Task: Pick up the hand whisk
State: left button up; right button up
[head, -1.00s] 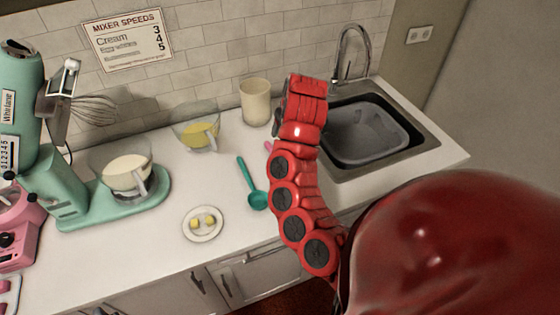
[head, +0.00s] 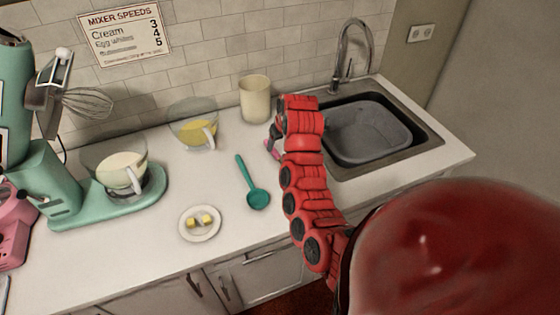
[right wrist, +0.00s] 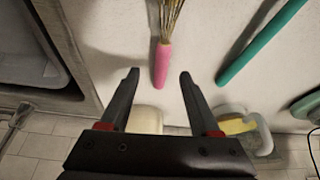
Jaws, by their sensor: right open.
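The hand whisk (right wrist: 162,62) lies on the counter in the right wrist view, with a pink handle and thin metal wires running out of the top of the picture. My right gripper (right wrist: 159,74) is open, and the handle's end shows between its two fingertips. I see no contact, and the height between them is hard to judge. In the head view my red right arm hides most of the whisk; only a bit of pink (head: 272,151) shows beside my right gripper (head: 274,139). My left gripper is in neither current view.
A teal spoon (head: 246,175) and a plate (head: 186,233) with yellow pieces lie left of my arm. A beige canister (head: 255,98) and glass jug (head: 181,110) stand behind. The sink (head: 431,141) is to the right, the mixer (head: 58,205) far left.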

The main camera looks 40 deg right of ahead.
aim_at(275, 151)
jog(key=shift+w+f+p, duration=0.2)
jog(key=shift+f+p, duration=0.3)
jog(key=shift+p, duration=0.15)
jog(key=p+x, duration=0.1)
jog(key=x, duration=0.2)
jog(key=shift+w+a+r, duration=0.1)
jog(key=shift+w+a, duration=0.05)
jog(key=shift+w+f+p, duration=0.25)
jog(key=shift+f+p, duration=0.2)
jog(key=shift+f, duration=0.25)
jog(key=shift+c, duration=0.2)
grip_shut()
